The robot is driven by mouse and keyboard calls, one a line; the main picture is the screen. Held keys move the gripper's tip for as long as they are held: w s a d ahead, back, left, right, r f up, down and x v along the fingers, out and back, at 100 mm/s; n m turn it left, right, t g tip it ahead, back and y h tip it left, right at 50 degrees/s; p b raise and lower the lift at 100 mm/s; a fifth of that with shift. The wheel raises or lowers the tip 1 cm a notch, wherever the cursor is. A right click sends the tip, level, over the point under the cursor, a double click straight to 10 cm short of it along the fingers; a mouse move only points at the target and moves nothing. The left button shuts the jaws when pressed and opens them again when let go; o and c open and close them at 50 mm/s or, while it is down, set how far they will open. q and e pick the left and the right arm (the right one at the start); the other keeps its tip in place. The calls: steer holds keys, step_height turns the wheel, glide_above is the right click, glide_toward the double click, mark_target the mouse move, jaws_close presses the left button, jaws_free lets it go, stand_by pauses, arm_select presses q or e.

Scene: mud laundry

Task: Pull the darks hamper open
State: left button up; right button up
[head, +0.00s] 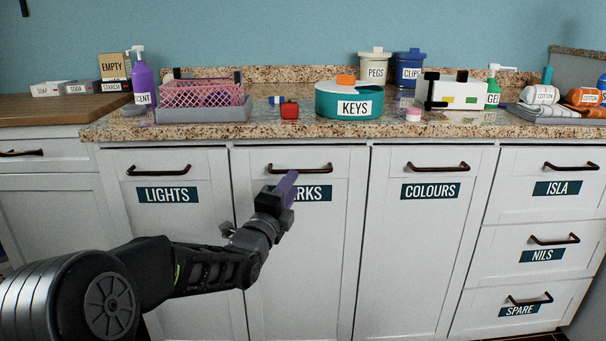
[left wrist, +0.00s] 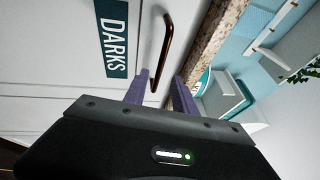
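The darks hamper (head: 322,235) is a white front panel in the counter, flush with its neighbours. Its dark label (head: 318,194) is partly covered by my gripper in the head view; it reads DARKS in the left wrist view (left wrist: 112,38). Its bronze bar handle (head: 312,168) runs along the top; it also shows in the left wrist view (left wrist: 168,42). My left gripper (head: 289,180) is at this handle, its purple fingers apart. In the left wrist view, the handle's near end appears between the open fingers (left wrist: 162,90); contact cannot be told. My right gripper is out of view.
The lights front (head: 170,245) is to the left and the colours front (head: 415,250) to the right, both with similar handles. The granite counter edge (head: 300,138) overhangs above, carrying a teal KEYS tub (head: 330,104) and a pink basket (head: 200,95).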

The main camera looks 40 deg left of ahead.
mark_target(301, 172)
arm_select(q)
steer(key=b+x, duration=0.1)
steer(key=x, duration=0.6)
jaws_close()
steer(key=shift+f, duration=0.1)
stand_by(1.3)
